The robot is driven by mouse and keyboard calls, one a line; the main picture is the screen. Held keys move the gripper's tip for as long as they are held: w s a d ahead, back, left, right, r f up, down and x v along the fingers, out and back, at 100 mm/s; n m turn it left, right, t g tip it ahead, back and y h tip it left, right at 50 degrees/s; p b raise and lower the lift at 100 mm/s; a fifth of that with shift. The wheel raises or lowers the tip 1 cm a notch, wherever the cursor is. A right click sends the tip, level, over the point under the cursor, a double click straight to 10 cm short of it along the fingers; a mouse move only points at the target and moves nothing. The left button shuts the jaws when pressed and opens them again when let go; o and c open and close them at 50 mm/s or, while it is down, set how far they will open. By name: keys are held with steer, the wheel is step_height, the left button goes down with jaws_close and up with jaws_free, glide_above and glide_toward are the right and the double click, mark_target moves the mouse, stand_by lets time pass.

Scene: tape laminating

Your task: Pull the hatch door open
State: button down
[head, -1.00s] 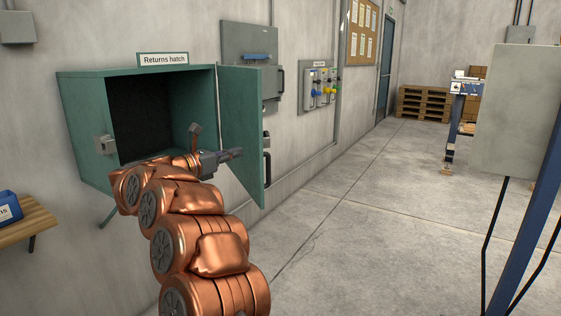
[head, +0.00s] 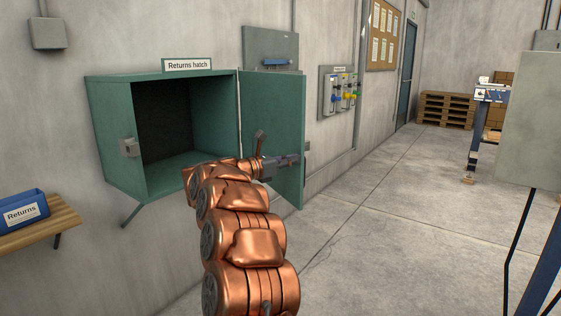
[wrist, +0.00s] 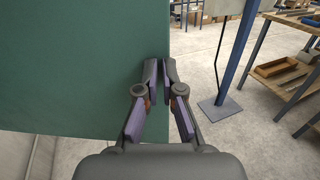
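The green hatch door (head: 270,112) stands wide open, swung out to the right of the green hatch box (head: 115,125), whose dark inside shows. The "Returns hatch" sign (head: 187,65) is above the box. My gripper (head: 296,160) is in front of the door's inner face, near its lower free edge. In the wrist view the door (wrist: 75,60) fills the left half, and the fingertips of my gripper (wrist: 160,70) lie near its edge. The fingers are close together with only a thin gap and nothing held between them. Contact with the door cannot be told.
A grey metal catch (head: 130,147) sits on the box's left front. A wooden shelf (head: 58,221) with a blue Returns bin (head: 20,210) is at left. A grey panel on a blue post (head: 535,130) stands at right. The floor (head: 400,210) between is clear.

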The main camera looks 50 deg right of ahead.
steer(key=shift+x, duration=1.65)
steer(key=shift+d+f, duration=0.1)
